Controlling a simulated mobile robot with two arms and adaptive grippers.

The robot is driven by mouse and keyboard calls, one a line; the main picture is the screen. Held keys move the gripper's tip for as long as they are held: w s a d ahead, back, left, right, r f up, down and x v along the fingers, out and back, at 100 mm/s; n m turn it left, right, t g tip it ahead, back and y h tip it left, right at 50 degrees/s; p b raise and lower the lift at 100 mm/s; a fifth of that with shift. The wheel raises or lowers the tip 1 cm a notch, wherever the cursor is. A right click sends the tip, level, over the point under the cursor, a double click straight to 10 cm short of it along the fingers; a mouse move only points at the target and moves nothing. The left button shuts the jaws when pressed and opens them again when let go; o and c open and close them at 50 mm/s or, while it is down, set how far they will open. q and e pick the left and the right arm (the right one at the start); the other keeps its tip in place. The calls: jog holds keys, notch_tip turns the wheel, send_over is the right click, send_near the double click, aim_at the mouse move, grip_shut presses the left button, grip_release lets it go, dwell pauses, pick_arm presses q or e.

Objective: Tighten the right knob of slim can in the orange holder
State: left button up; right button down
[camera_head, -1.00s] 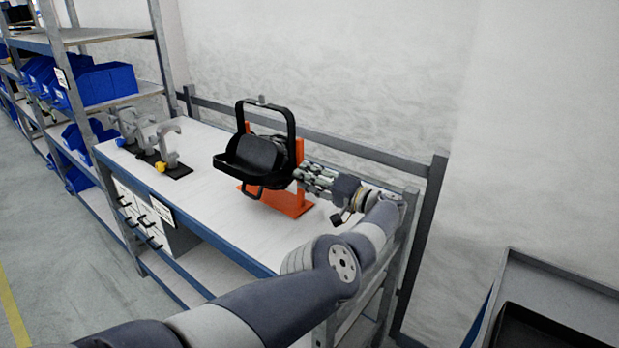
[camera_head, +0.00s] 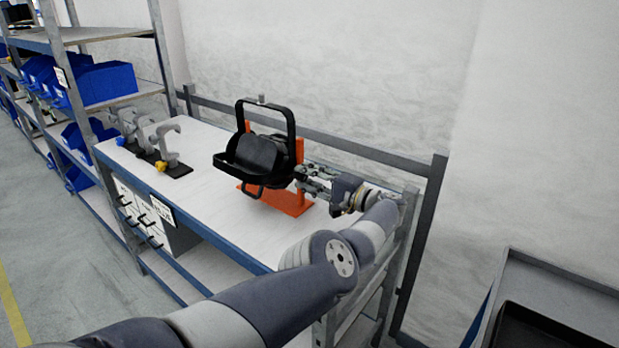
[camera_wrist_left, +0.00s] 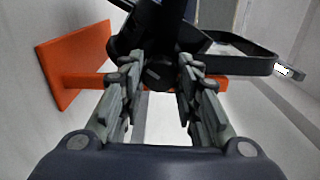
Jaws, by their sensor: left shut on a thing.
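The black slim can (camera_head: 262,155) is mounted in the orange holder (camera_head: 290,201) on the workbench, its yoke standing up above it. My left gripper (camera_head: 300,179) reaches the can's right side from the right. In the left wrist view the two fingers (camera_wrist_left: 158,70) stand on either side of a small dark knob (camera_wrist_left: 158,76) at the can's side, and they are shut on it. The can's black body (camera_wrist_left: 155,30) and the orange holder (camera_wrist_left: 72,65) show behind the fingers. In the head view the knob is hidden by the fingertips. My right gripper is not in view.
Several grey clamps (camera_head: 168,148) on dark bases stand at the left of the white workbench (camera_head: 215,190). Shelves with blue bins (camera_head: 108,82) are at the left. A rail (camera_head: 350,150) runs behind the bench. A dark tray (camera_head: 550,325) is at lower right.

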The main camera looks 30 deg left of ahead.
pick_arm(q)
jog(key=shift+a+r, duration=0.25)
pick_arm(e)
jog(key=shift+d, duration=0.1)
pick_arm(q)
jog(key=o, duration=0.9)
jog(key=shift+o, duration=0.9)
jog(key=shift+a+f, duration=0.15)
jog(key=shift+f, duration=0.05)
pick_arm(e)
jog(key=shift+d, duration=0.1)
pick_arm(q)
jog(key=shift+d, duration=0.2)
